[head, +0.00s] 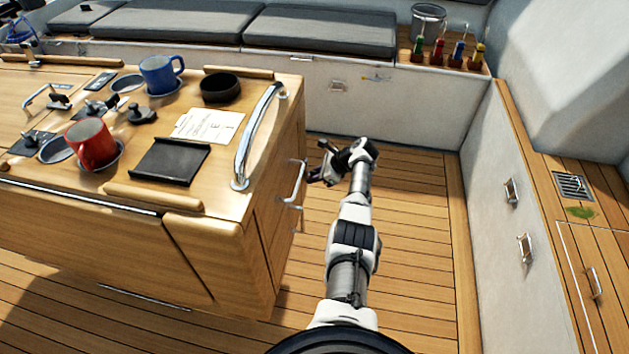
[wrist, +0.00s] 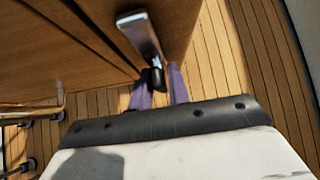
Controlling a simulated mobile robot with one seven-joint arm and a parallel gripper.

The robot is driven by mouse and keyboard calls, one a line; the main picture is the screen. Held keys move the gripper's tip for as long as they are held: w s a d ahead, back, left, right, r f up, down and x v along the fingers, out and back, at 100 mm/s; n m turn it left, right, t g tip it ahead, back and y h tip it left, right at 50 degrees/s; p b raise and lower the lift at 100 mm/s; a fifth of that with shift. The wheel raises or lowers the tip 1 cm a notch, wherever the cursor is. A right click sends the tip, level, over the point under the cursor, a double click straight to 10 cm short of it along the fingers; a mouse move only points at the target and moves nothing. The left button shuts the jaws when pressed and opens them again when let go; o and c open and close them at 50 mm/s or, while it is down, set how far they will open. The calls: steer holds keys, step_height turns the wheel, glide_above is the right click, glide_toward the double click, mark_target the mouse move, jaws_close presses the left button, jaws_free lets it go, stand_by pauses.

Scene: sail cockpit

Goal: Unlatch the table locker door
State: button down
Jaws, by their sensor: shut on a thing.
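The table locker door (head: 268,225) is in the wooden end of the table, facing the aisle, and looks closed. A metal bar handle (head: 294,183) stands out from it. In the wrist view a flat metal latch lever (wrist: 140,35) with a black knob (wrist: 157,80) sticks out beside the wooden panel (wrist: 65,45). My gripper (head: 316,174) is beside the table's end, above the floor. In the wrist view its two purplish fingers (wrist: 160,92) are shut on the black knob. The latch's far end and the grip surfaces are partly hidden.
The tabletop holds a red mug (head: 92,144), a blue mug (head: 160,74), a black tray (head: 171,161) and a curved metal rail (head: 257,135). The plank floor (head: 415,240) to the right is clear, up to the white side locker (head: 500,220).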

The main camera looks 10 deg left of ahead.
steer(key=shift+g+b, duration=0.4)
steer(key=shift+b, duration=0.15)
steer(key=c, duration=1.5)
jaws_free()
steer(key=shift+a, duration=0.1)
steer(key=shift+o, duration=0.2)
steer(key=v, duration=1.3)
steer(key=shift+d+r+p, duration=0.25)
steer(key=shift+d+p, duration=0.05)
steer(key=shift+d, duration=0.15)
